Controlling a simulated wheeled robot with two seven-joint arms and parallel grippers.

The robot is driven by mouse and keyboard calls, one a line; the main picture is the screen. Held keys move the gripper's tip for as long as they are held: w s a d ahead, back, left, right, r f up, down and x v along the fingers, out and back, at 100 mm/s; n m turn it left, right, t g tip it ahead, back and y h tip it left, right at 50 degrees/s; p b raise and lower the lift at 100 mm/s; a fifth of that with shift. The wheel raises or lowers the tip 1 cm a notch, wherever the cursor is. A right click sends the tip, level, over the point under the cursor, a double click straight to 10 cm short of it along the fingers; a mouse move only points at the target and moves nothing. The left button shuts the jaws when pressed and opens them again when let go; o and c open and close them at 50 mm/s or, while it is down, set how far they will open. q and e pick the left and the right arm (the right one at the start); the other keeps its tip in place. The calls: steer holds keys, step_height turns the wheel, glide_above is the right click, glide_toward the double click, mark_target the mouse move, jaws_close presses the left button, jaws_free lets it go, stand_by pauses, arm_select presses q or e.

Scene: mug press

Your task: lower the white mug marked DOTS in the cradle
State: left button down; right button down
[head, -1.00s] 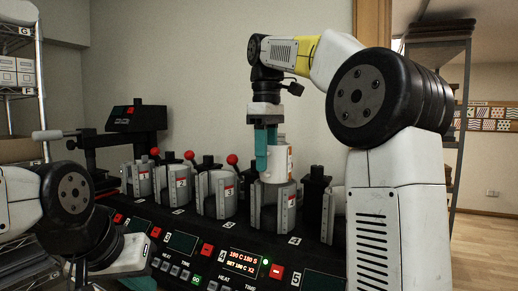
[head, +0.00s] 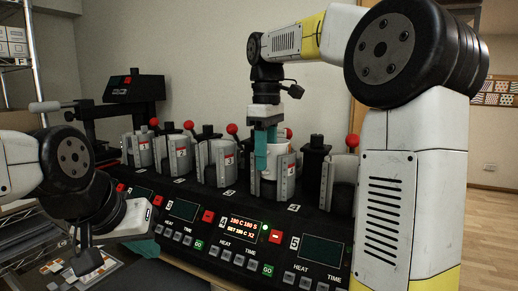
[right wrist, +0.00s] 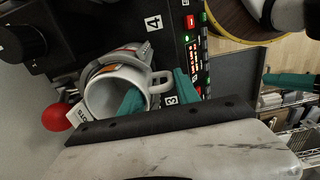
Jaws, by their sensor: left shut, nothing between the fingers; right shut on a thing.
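The white mug (head: 282,163) stands upright in the open-topped silver cradle (head: 287,183), its lower part hidden by the cradle's walls. My right gripper (head: 267,158) is shut on the mug from above. In the right wrist view the mug (right wrist: 108,92) shows its open mouth and its handle. One teal finger is inside the mouth, the other outside near the handle. My left gripper (head: 142,248) is shut and empty at the lower left, in front of the press, away from the mug.
The black press (head: 195,225) has several more silver cradles in a row and red-knobbed levers (head: 232,129) behind them. A lit display (head: 243,226) reads 180 C 180 S. A table with patterned sheets (head: 62,266) is at the lower left; a wire shelf stands behind it.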

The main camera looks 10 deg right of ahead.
steer(key=shift+f, duration=0.2)
steer(key=c, duration=0.8)
jaws_free()
step_height(320, 180, up, 8)
steer(key=shift+f, duration=0.1)
